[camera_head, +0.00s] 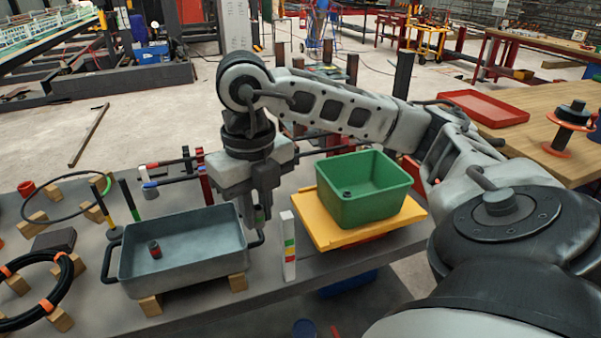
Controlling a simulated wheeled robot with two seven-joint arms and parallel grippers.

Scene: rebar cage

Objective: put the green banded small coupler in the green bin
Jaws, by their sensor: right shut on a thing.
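The green bin (375,209) stands on a yellow board (318,232) to the right of my right gripper. A small dark piece lies inside the bin. My right gripper (258,217) points down beside the right end of the grey tray (180,283), left of the bin. It is shut on a small piece with a greenish look, probably the green banded small coupler; the fingers hide most of it. A small dark coupler with a red band (155,249) stands in the grey tray. My left gripper is not in view.
A white post with coloured bands (289,250) stands between the tray and the bin. Black cable coils and wooden blocks lie on the left of the table. A red tray (484,107) rests on the wooden table at the right.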

